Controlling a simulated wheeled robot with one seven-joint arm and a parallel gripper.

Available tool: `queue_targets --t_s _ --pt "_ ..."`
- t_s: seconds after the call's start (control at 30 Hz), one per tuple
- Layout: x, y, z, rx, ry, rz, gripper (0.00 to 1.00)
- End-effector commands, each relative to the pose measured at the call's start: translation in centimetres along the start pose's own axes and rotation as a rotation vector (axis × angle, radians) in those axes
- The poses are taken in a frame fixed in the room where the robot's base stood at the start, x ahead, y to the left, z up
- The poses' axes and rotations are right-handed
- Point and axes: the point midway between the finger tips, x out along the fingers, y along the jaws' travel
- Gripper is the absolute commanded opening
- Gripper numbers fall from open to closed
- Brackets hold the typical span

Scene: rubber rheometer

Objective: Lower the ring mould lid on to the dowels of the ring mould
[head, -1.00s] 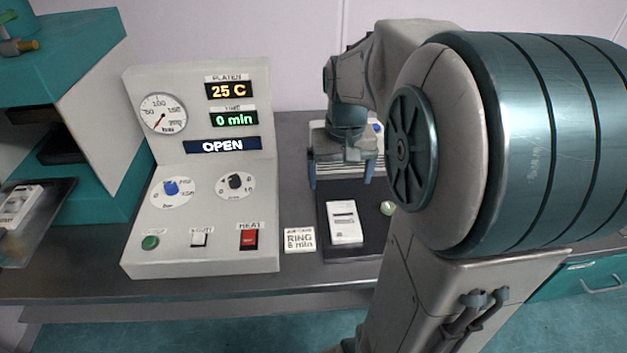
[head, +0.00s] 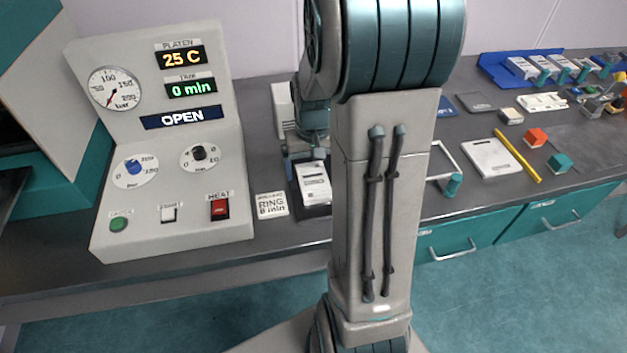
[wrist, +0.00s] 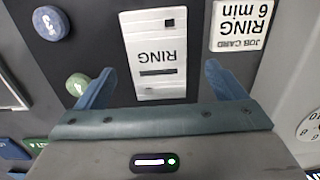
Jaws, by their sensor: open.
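A white block labelled RING (head: 314,186) lies on a dark mat (head: 318,212) in the head view, partly hidden behind my arm. My gripper (wrist: 160,85) is open, with one blue finger to each side of the block's near end. No finger visibly touches it. In the head view my gripper (head: 305,165) is just behind the block, mostly hidden.
The RING job card (head: 271,205) lies left of the mat. The press control panel (head: 165,200) stands further left, showing OPEN. In the wrist view, a green disc (wrist: 78,84) and a blue disc (wrist: 51,22) lie beside the block. A blue tray (head: 497,75) holds white pieces at right.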

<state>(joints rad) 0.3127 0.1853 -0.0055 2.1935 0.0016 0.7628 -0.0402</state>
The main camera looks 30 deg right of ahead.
Motion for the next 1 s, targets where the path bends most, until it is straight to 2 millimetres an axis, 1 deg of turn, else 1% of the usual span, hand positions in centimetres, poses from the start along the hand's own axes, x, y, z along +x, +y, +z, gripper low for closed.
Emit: queue_targets --t_s 0.1,0.2,0.3,0.5,0.53,0.57,0.6,0.67,0.7,0.73,1.0 --pt "1.7 0.3 -0.1 0.001 -0.005 0.000 0.91" --pt "2.9 0.3 -0.1 0.001 -0.004 0.000 0.91" --pt "3.3 0.3 -0.1 0.001 -0.001 0.000 0.91" --pt "3.4 0.3 -0.1 0.001 0.001 0.000 0.91" --pt "3.4 0.3 -0.1 0.001 0.001 0.000 0.85" --pt "3.4 0.3 -0.1 0.001 0.001 0.000 0.77" --pt "3.3 0.3 -0.1 0.001 0.001 0.000 0.66" --pt "3.3 0.3 -0.1 0.001 0.000 0.000 0.49" --pt "3.3 0.3 -0.1 0.001 0.000 0.000 0.38" --pt "3.3 0.3 -0.1 0.001 0.000 0.000 0.33" --pt "3.2 0.3 -0.2 0.001 0.002 0.000 0.33"
